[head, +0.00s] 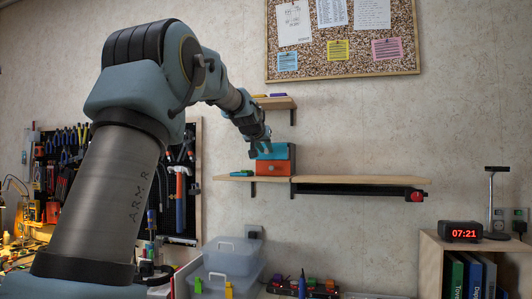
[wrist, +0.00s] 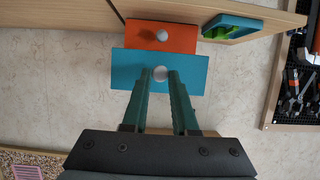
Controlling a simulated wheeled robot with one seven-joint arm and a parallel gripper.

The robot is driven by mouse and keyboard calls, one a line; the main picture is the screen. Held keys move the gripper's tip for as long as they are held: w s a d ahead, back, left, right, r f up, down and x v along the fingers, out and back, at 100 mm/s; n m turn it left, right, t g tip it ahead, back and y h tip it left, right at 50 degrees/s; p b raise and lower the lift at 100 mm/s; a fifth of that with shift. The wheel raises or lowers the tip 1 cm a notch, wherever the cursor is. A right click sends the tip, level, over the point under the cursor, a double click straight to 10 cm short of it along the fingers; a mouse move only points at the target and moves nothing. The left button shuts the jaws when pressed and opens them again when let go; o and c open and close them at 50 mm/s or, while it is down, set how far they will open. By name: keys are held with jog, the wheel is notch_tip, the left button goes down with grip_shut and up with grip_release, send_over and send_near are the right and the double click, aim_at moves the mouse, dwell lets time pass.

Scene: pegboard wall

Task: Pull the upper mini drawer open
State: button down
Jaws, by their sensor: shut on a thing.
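The mini drawer unit stands on a wooden wall shelf. Its upper drawer has a teal front (head: 275,154), and its lower drawer has an orange front (head: 273,168). In the wrist view the picture is turned over, so the teal front (wrist: 190,72) shows below the orange front (wrist: 182,37). My gripper (wrist: 160,77) is at the teal front, its two green fingers shut on the pale round knob (wrist: 160,73). In the head view my gripper (head: 265,149) partly covers the teal front. I cannot tell how far out the drawer stands.
The shelf (head: 345,180) runs right from the unit, with a black rail and a red knob (head: 418,196) below. A teal tray (wrist: 232,26) lies on the shelf beside the unit. A small upper shelf (head: 277,103) is above. A tool pegboard (head: 182,190) hangs at left.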

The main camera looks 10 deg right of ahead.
jog(key=c, duration=0.7)
grip_release()
jog(key=shift+s, duration=0.1)
jog(key=b+v, duration=0.4)
jog(key=v, duration=0.6)
jog(key=shift+s+a+r, duration=0.15)
jog(key=shift+s+r, duration=0.05)
jog(key=shift+s, duration=0.05)
jog(key=s+a+f+n+g+y, duration=0.15)
jog(key=a+f, duration=0.25)
jog(key=f, duration=0.5)
jog(key=s+a+f+g+y, duration=0.1)
jog(key=s+a+f+g, duration=0.2)
jog(key=f, duration=0.7)
jog(key=s+a+f+n+y, duration=0.1)
jog(key=s+a+f+y, duration=0.1)
jog(key=a+f, duration=0.5)
jog(key=s+a+f+g, duration=0.2)
jog(key=s+a+f, duration=0.1)
jog(key=s+f, duration=0.4)
jog(key=s+a+f+n+g+y, duration=0.1)
jog(key=s+a+f, duration=0.2)
jog(key=s+f, duration=0.4)
jog(key=s+a+f+n+g+y, duration=0.1)
jog(key=s+a+f+g, duration=0.1)
jog(key=s+f, duration=0.5)
jog(key=shift+a+g, duration=0.35)
jog(key=shift+a, duration=0.4)
